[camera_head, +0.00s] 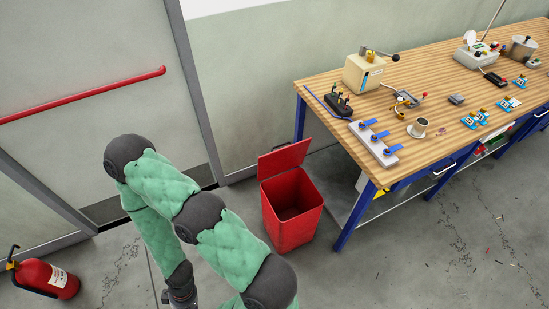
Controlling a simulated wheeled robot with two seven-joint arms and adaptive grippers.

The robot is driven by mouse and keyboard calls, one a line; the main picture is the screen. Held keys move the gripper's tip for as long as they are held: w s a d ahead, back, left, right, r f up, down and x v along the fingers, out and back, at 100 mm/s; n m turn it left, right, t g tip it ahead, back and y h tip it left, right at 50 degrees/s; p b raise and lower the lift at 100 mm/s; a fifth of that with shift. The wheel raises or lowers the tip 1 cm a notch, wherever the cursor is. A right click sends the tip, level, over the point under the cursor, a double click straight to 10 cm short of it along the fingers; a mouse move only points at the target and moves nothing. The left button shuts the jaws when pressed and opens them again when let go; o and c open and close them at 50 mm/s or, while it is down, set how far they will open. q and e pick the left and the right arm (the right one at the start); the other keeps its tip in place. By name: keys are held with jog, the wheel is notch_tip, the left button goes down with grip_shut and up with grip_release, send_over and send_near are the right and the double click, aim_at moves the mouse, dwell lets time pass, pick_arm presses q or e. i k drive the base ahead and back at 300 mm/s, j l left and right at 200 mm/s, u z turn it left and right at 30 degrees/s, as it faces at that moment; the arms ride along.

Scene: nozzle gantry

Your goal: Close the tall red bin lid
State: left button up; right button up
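The tall red bin (293,224) stands on the floor beside the near left end of the workbench. Its red lid (284,159) is open, tilted up at the back rim, and the dark inside of the bin shows. My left arm, in green padding, reaches in from the bottom, left of the bin and apart from it. Its lower end runs to the bottom edge, where my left gripper's fingers do not show. My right arm and gripper are not in view.
A workbench (440,119) with a wooden top and blue legs holds several devices and small parts, right of the bin. A door with a red bar (85,95) is behind. Floor in front of the bin is clear.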

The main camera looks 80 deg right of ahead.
aim_at(283, 160)
jog(key=i+z, duration=0.7)
jog(key=z, duration=0.2)
jog(key=i+j+z, duration=0.1)
jog(key=i+z, duration=0.5)
jog(key=z, duration=0.3)
jog(key=i+z, duration=0.15)
jog(key=z, duration=0.25)
jog(key=i+z, duration=0.15)
jog(key=z, duration=0.3)
jog(key=i+j+z, duration=0.15)
jog(key=z, duration=0.3)
jog(key=i+j+z, duration=0.1)
jog(key=z, duration=0.35)
